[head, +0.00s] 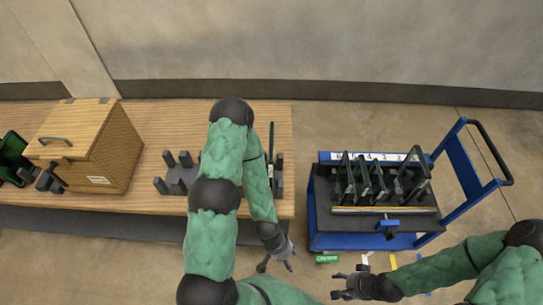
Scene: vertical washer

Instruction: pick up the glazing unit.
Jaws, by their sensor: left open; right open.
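Several upright dark-framed panels that look like glazing units (347,182) stand in slots on the blue cart (318,240) at the right. I cannot tell which one the task means. Another thin upright panel (271,145) stands at the bench's right end, partly hidden by my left arm. My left gripper (276,267) is open and empty, low in the view between the bench and the cart. My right gripper (336,286) is open and empty in front of the cart, pointing left. Neither gripper touches a panel.
A wooden bench (140,118) runs along the left, with a wooden box (95,150), a green bin (12,150) and a dark slotted rack (178,175). The cart has a blue handle frame (462,180) at its right. A green label (327,259) shows at its front.

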